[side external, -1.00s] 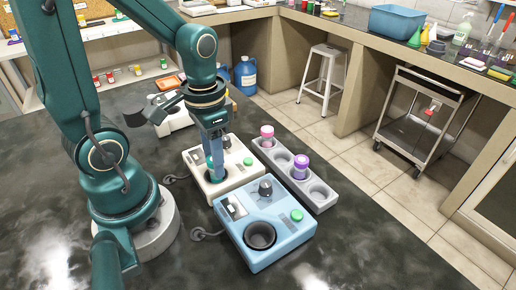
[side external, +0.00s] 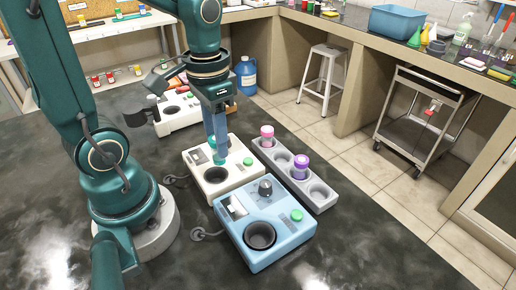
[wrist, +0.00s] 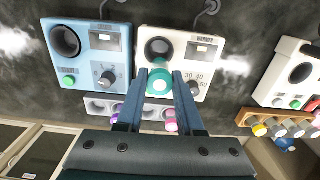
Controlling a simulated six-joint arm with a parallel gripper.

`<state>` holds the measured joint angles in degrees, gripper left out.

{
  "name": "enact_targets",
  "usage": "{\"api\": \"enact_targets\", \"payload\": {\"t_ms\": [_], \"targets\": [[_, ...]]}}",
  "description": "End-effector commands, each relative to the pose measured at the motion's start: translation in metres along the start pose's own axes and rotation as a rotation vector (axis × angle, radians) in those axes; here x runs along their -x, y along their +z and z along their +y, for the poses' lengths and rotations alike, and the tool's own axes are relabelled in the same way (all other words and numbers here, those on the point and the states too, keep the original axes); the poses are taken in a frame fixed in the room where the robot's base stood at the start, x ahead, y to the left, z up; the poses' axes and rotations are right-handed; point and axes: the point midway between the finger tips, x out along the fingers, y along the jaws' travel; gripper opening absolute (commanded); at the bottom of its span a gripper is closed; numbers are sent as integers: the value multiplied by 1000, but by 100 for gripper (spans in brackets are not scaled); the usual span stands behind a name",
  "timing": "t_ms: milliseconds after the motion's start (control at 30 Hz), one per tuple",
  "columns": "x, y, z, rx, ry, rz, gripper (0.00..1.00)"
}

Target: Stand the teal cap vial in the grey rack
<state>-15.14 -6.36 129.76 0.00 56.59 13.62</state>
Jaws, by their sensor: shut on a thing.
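My gripper (side external: 217,150) is shut on the teal cap vial (wrist: 156,84). It holds the vial above the white device (side external: 238,166), whose dark round well (side external: 216,175) shows just below the fingers. Only part of the vial's teal shows in the side view; the fingers hide the rest. The grey rack (side external: 311,201) stands right of the white device. It holds a pink-capped vial (side external: 267,132) at its far end and a purple-capped vial (side external: 301,162) in its third hole. The second hole and the nearest hole are empty.
A blue device (side external: 275,249) with a dial and a round well stands in front of the white one, close to the rack. Another white device (side external: 181,117) stands at the back, beside a dark cup-like shape (side external: 137,118). The front bench top is clear.

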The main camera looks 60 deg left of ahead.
Motion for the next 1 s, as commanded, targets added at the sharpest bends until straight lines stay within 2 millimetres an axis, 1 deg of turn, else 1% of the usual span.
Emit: {"api": "enact_targets", "payload": {"t_ms": [33, 100, 300, 467, 600, 700, 767, 833, 1000], "targets": [[5, -10, -2, 2, 0, 2, 0], [12, -25, -3, 5, 0, 2, 0], [24, -70, -3, -1, 0, -2, 0], [27, -104, 2, -17, 1, -4, 0], [22, -128, 8, -36, 1, -4, 0], [16, -140, 14, -54, 1, -4, 0], [11, -143, 16, -63, 1, -5, 0], [5, -143, 19, -72, 1, -5, 0], [-3, -142, 20, -77, 0, -3, 0]]}}
